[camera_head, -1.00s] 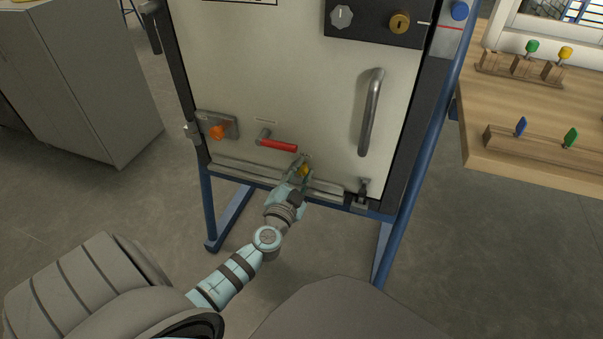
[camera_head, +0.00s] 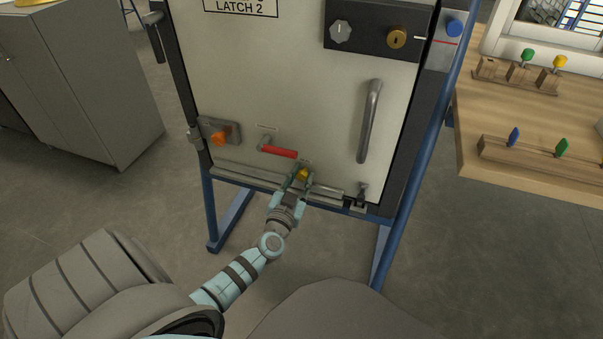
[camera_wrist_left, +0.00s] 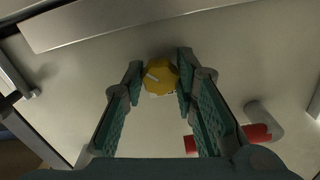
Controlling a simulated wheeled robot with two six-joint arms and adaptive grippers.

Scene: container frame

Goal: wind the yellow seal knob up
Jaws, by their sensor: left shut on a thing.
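The yellow seal knob (camera_head: 303,174) sits low on the pale door panel, just above the bottom rail. It also shows in the left wrist view (camera_wrist_left: 160,77), faceted, with a pale mark on its face that lies at a slant. My left gripper (camera_head: 299,177) reaches it from below. In the left wrist view my left gripper (camera_wrist_left: 160,78) has one fingertip on each side of the knob and is shut on it. The fingertips hide the knob's sides. My right gripper is not in view.
A red-handled lever (camera_head: 279,152) is just above and left of the knob. An orange knob (camera_head: 220,138) is further left. A vertical bar handle (camera_head: 370,120) and a small latch (camera_head: 361,196) are to the right. A wooden bench (camera_head: 540,120) stands at far right.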

